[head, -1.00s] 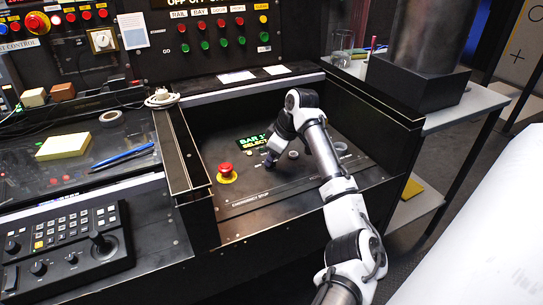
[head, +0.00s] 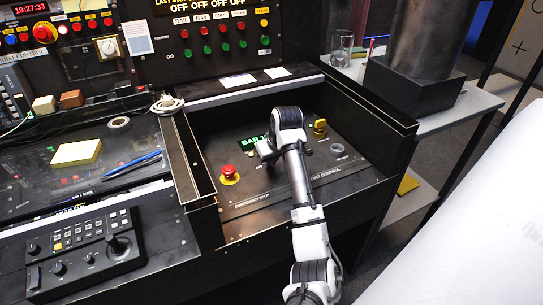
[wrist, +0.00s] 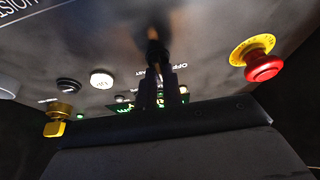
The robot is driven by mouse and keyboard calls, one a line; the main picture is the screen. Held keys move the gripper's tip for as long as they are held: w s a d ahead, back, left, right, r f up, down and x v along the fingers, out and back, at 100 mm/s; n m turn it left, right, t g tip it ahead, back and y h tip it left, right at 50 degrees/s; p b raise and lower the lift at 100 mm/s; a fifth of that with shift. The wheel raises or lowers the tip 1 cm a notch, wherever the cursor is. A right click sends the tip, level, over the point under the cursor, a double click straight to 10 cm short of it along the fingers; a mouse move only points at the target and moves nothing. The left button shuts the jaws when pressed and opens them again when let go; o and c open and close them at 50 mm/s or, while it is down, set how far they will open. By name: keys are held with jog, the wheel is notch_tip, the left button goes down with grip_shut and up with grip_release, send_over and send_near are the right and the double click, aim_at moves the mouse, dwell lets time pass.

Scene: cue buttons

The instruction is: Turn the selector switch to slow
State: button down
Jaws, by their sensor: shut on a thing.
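The selector switch (wrist: 154,48) is a small dark knob on the sloping black panel, seen at the middle of the wrist view near printed labels, one of which reads OFF. My gripper (wrist: 160,85) is shut on it, with a finger on each side. The arm hides most of the sign and the knob there. Which label the knob points at cannot be told.
A red emergency button on a yellow ring (head: 229,173) is left of my gripper. A yellow knob (head: 320,127) and a grey round control (head: 337,149) are to the right. A raised black divider (head: 190,160) bounds the panel on the left.

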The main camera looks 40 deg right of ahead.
jog(key=shift+f+m, duration=0.1)
jog(key=shift+m, duration=0.2)
jog(key=shift+s, duration=0.1)
jog(key=c, duration=1.5)
grip_release()
jog(key=shift+c, duration=0.2)
jog(key=p+v, duration=0.2)
jog(key=v, duration=1.2)
jog(key=shift+w+a, duration=0.15)
jog(key=shift+w, duration=0.1)
